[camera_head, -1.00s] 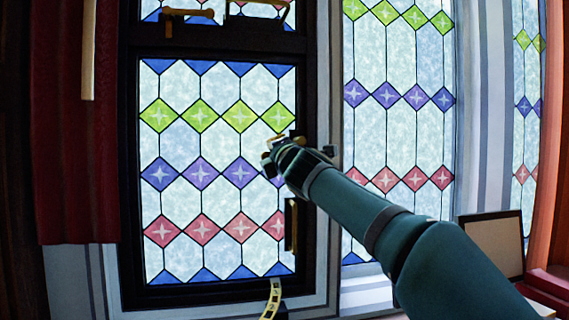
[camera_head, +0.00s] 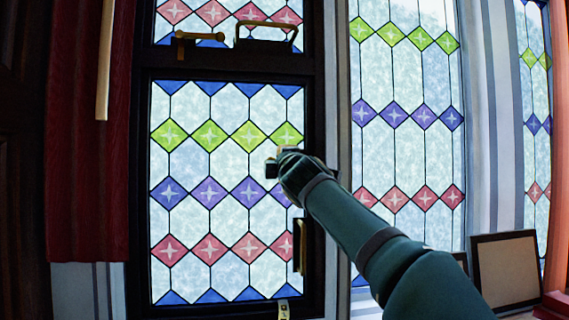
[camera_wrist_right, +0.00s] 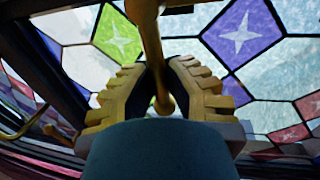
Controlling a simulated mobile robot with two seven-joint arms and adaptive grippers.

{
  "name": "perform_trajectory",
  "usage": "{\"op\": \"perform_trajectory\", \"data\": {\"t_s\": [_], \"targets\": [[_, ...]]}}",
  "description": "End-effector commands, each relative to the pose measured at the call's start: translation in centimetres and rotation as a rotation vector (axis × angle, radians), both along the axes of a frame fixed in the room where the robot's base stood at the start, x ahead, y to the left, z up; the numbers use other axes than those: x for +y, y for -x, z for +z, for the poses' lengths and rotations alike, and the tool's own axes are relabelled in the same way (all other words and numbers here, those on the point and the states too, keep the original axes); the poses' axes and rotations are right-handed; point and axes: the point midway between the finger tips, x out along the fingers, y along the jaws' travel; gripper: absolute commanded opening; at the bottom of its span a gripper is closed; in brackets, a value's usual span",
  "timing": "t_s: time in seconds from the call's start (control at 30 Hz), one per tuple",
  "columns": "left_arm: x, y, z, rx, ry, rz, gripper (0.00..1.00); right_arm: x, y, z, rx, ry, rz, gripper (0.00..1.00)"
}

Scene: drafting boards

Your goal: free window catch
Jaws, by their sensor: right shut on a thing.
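A brass bar with a rounded end (camera_wrist_right: 161,102), which looks like the window catch, runs between the fingers of my right gripper in the right wrist view. My right gripper (camera_wrist_right: 160,72) is shut on it, with a ribbed finger on each side. In the head view my right gripper (camera_head: 277,163) is at the right side of the lower leaded pane (camera_head: 225,160), level with the space between the green and purple diamonds. There the gripper and arm mostly hide the held brass part. My left gripper is not in view.
A brass lever (camera_head: 197,38) and a brass loop handle (camera_head: 267,36) sit on the dark crossbar above. A vertical brass fitting (camera_head: 299,246) is below my gripper. A red curtain (camera_head: 90,160) hangs left; a framed panel (camera_head: 505,271) stands right.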

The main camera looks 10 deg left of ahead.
Motion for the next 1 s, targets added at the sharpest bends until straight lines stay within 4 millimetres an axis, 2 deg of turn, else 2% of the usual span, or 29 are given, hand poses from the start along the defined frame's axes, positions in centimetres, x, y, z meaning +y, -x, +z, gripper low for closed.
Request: {"op": "perform_trajectory", "data": {"t_s": [0.17,0.2,0.27,0.67,1.0], "targets": [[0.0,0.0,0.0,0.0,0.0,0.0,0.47,-0.1,0.0,0.1,-0.001,0.0,-0.001,0.0],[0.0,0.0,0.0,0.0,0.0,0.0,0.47,-0.1,0.0,0.1,-0.001,0.0,-0.001,0.27],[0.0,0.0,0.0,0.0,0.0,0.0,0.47,-0.1,0.0,0.0,-0.001,0.0,-0.001,0.44],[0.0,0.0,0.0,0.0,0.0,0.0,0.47,0.1,0.3,0.0,-0.002,0.002,0.002,0.44],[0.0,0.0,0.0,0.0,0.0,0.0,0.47,-0.4,2.2,-0.3,-0.005,0.006,0.002,0.44]]}}
